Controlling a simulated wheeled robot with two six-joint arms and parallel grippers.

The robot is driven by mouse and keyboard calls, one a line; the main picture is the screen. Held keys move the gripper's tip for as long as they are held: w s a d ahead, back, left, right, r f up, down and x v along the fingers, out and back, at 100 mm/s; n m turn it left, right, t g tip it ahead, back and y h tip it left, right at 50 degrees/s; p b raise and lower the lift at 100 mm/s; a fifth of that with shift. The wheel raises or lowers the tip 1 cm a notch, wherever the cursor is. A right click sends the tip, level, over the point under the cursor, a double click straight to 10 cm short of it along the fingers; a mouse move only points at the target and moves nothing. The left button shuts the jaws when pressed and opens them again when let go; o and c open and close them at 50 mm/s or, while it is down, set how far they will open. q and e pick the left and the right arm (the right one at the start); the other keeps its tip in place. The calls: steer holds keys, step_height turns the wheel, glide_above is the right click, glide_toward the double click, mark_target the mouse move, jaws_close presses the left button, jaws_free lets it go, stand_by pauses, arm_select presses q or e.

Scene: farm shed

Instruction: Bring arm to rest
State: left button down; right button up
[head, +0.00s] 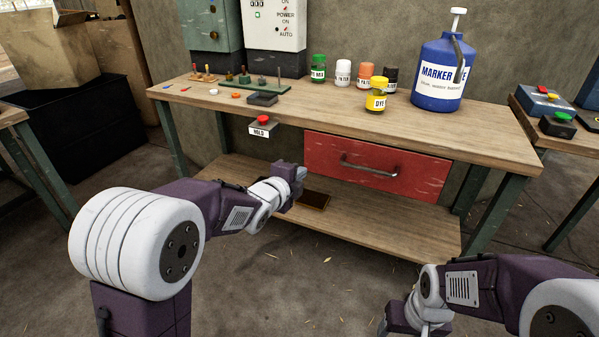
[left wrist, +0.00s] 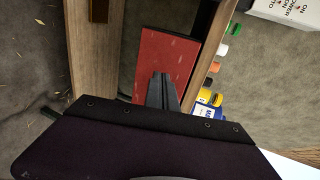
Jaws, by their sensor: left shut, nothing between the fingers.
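My left gripper (head: 292,172) reaches forward in front of the wooden workbench (head: 420,134), below its top and left of the red drawer (head: 375,159). Its fingers are shut and empty. In the left wrist view the closed fingers (left wrist: 162,91) show against the red drawer (left wrist: 158,52), with no object between them. My right arm comes in at the lower right of the head view, short of the bench. Its wrist shows at the bottom, but its fingertips cannot be made out.
On the bench stand a blue marker-dye jug (head: 443,75), a yellow dye jar (head: 377,96) and several other jars. A HOLD button (head: 263,125) hangs at the front edge. A dark flat object (head: 313,200) lies on the lower shelf. The floor before the bench is clear.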

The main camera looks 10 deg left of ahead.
arm_select(q)
steer(key=s+a+f+n+g+y, duration=0.2)
steer(key=s+a+f+n+g, duration=0.1)
steer(key=s+a+f+n, duration=0.3)
steer(key=s+a+f+n+g+y, duration=0.25)
steer(key=s+f+n, duration=0.25)
steer(key=s+f, duration=0.3)
steer(key=s+f+n+g, duration=0.3)
steer(key=s+n+g, duration=0.15)
steer(key=s, duration=0.35)
steer(key=s+f+n+g, duration=0.2)
steer(key=s+n+g, duration=0.1)
steer(key=s+n, duration=0.4)
step_height(320, 180, up, 38)
steer(key=m+p, duration=0.1)
steer(key=p, duration=3.7)
steer(key=shift+s+a+f+h, duration=0.2)
steer(key=shift+a+h, duration=0.1)
steer(key=shift+h, duration=0.05)
